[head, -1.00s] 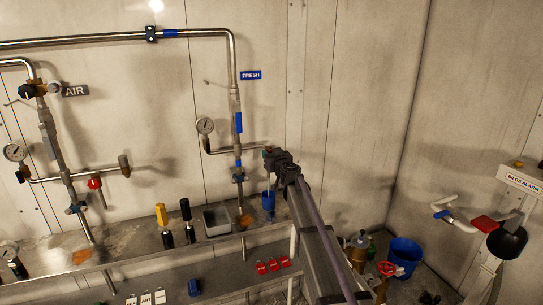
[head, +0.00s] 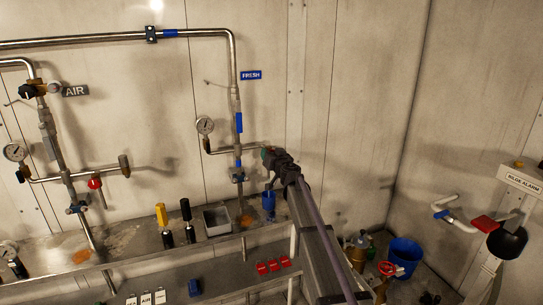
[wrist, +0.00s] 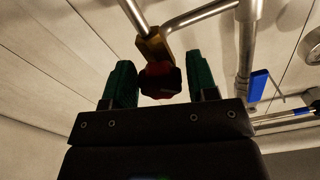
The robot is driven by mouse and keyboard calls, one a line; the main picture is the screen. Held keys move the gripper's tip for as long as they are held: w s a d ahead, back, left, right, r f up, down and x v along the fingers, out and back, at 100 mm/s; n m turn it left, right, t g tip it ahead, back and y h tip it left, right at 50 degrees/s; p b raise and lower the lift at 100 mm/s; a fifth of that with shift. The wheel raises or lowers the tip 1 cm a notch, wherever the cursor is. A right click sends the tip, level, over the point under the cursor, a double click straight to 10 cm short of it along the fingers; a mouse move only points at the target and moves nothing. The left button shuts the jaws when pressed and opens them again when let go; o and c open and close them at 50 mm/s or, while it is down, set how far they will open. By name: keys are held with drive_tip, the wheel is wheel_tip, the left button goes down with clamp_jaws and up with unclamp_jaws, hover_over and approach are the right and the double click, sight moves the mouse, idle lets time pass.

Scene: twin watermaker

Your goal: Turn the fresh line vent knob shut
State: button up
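The fresh line is a steel pipe (head: 234,70) on the back wall, beside a blue FRESH label (head: 250,75). My gripper (head: 268,155) is at the right end of its short side branch (head: 226,151). In the wrist view a dark red knob (wrist: 160,84) sits on a brass fitting (wrist: 153,45). My gripper's two green fingers (wrist: 161,68) stand apart, one on each side of the knob. Narrow gaps show beside the knob, so the fingers look open around it. In the head view my gripper hides the knob.
A round gauge (head: 205,125) and a blue-handled valve (head: 238,123) are left of my gripper. A bench (head: 125,245) below holds a grey bin (head: 217,220) and bottles. A blue bucket (head: 404,252) and red handwheel (head: 386,269) stand lower right.

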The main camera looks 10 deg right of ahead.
drive_tip(key=shift+o, duration=0.9)
